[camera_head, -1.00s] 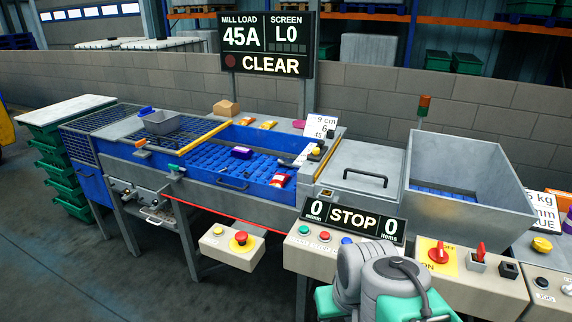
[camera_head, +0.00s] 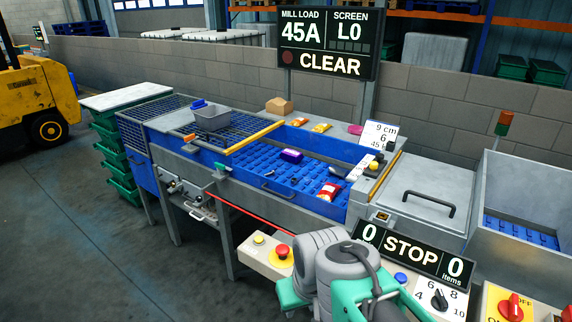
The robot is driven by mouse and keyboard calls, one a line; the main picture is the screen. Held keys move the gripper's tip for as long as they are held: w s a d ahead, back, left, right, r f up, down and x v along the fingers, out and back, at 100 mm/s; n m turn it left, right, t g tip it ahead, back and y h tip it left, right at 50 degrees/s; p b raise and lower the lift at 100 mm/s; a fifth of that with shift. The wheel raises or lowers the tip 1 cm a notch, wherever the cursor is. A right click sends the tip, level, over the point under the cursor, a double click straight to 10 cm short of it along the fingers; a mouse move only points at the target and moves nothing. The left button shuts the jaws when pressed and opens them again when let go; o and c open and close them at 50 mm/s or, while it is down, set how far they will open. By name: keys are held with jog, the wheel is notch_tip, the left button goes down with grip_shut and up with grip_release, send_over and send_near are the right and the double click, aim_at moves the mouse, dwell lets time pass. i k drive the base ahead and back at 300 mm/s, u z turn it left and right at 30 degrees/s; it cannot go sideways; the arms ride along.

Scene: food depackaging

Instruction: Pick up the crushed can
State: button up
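No thing in view is clearly a crushed can; the small items are too small to tell. On the blue belt (camera_head: 240,165) lie a purple item (camera_head: 291,155), a red and white item (camera_head: 329,191) near its right end, and small dark bits. Yellow-orange packets (camera_head: 320,127) and a pink item (camera_head: 355,129) lie on the ledge behind the belt. My grey and green arm links show at the bottom middle, in front of the machine. My gripper is out of view.
A grey bin (camera_head: 212,117) sits on the left grating. A red-button box (camera_head: 270,257) and a STOP panel (camera_head: 411,251) stick out in front. A hopper (camera_head: 520,205) stands at right, a yellow forklift (camera_head: 38,103) at far left. Floor at left is clear.

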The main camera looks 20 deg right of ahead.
aim_at(343, 173)
jog(key=u, duration=0.55)
jog(key=i, duration=2.2)
jog(key=z, duration=0.75)
jog(key=i, duration=0.65)
jog(key=z, duration=0.45)
